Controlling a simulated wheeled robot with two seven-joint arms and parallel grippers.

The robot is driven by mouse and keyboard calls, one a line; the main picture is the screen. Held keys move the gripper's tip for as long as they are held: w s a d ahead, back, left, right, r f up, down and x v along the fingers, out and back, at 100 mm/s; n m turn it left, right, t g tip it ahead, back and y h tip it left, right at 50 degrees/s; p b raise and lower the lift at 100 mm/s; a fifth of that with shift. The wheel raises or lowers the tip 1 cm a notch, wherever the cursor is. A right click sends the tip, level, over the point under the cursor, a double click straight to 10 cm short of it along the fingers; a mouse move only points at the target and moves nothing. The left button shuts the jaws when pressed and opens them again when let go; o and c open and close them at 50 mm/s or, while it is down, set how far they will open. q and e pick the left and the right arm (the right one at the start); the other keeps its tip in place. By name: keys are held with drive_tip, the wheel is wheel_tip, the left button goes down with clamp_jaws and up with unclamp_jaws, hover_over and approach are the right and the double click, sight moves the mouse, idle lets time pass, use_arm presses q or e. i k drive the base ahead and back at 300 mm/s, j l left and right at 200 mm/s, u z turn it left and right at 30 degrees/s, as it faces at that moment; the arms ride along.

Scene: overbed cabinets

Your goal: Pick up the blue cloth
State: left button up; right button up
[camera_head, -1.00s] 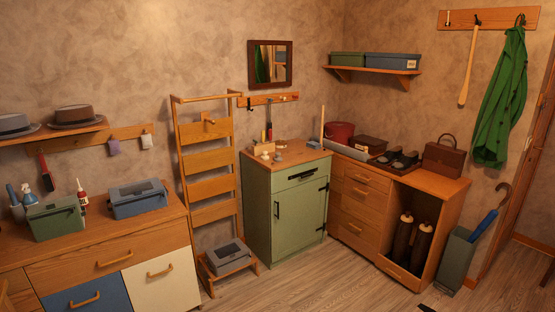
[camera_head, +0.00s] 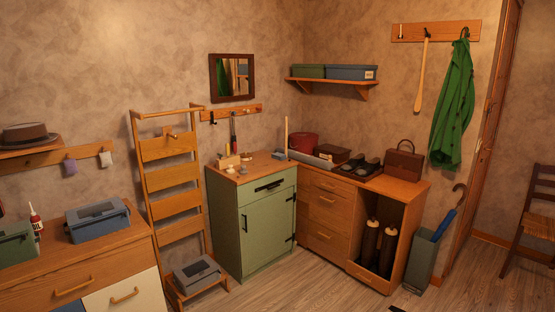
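I cannot make out a blue cloth anywhere in this view. A small lavender item (camera_head: 69,166) hangs from the rail at the left; it is too small to tell what it is. A green garment (camera_head: 454,106) hangs from the rail on the right wall. Neither of my grippers is in view.
A wooden dresser (camera_head: 84,264) with a blue-grey box (camera_head: 97,221) stands at left. A green cabinet (camera_head: 254,225) and a wooden shoe cabinet (camera_head: 330,218) fill the corner. A stand (camera_head: 421,260) holds a blue umbrella. A chair (camera_head: 538,222) is at right.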

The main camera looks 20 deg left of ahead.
sight(279, 156)
drive_tip(key=i+j+u, duration=0.3)
drive_tip(key=i, duration=0.3)
drive_tip(key=i+u, duration=0.25)
drive_tip(key=i, duration=0.4)
